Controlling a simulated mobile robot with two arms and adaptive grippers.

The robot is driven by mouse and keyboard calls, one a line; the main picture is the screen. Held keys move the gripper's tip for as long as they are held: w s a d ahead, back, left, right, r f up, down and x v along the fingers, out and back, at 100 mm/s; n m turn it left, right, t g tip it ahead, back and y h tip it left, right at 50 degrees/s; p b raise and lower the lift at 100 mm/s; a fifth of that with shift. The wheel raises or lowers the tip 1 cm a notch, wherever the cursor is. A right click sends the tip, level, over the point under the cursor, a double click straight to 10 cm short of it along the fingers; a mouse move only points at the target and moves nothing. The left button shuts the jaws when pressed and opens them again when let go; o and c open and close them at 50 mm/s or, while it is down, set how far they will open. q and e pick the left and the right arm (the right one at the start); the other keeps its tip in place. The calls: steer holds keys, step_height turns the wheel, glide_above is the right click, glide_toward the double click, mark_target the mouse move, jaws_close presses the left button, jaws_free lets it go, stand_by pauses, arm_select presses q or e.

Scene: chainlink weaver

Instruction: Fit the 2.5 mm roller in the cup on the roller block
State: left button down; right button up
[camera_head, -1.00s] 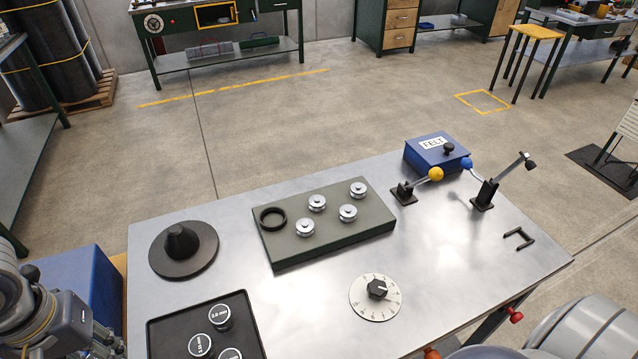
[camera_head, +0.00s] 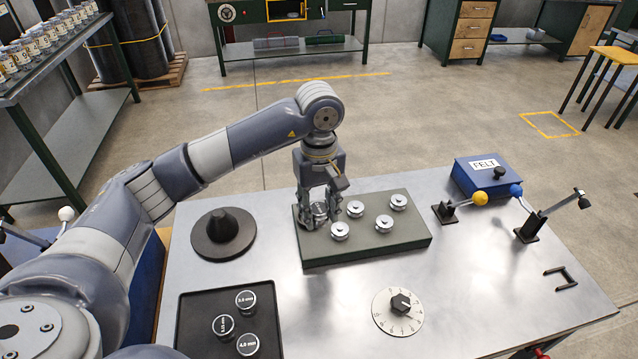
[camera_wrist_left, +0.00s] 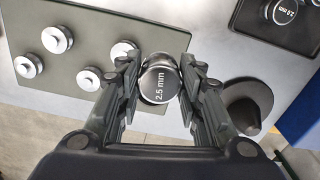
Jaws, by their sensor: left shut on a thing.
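The 2.5 mm roller (camera_wrist_left: 159,82), a silver cylinder with a dark labelled top, is between the fingers of my left gripper (camera_wrist_left: 159,68) in the left wrist view. In the head view my left gripper (camera_head: 319,215) is shut on this roller (camera_head: 319,209), pointing down at the left end of the green roller block (camera_head: 375,244). The block's black ring-shaped cup is hidden behind the gripper and roller. I cannot tell whether the roller is in the cup or just above it. My right gripper is not in view.
Several silver grooved wheels (camera_head: 384,223) stand on the block close to the gripper. A black cone on a disc (camera_head: 223,233), a black tray (camera_head: 205,303) with labelled rollers, a dial (camera_head: 399,310), levers (camera_head: 462,200) and a blue FELT box (camera_head: 488,178) surround it.

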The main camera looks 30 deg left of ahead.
arm_select(q)
steer(key=w+a+f+n+p, duration=0.1)
steer(key=w+a+f+n, duration=0.1)
steer(key=w+a+n, duration=0.4)
steer(key=shift+n, duration=0.5)
steer(key=shift+d+f+b, duration=0.2)
steer(key=shift+f+b, duration=0.7)
steer(key=shift+f, duration=0.65)
steer(key=shift+d+f+b, duration=0.15)
steer(key=shift+f+b, duration=0.75)
steer(key=shift+f, duration=0.6)
steer(key=shift+s+f, duration=0.15)
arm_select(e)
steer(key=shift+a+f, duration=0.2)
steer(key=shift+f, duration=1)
arm_select(q)
steer(key=c, duration=1)
jaws_free()
steer(key=shift+s, duration=0.15)
steer(key=shift+c, duration=0.2)
steer(key=shift+o, duration=0.2)
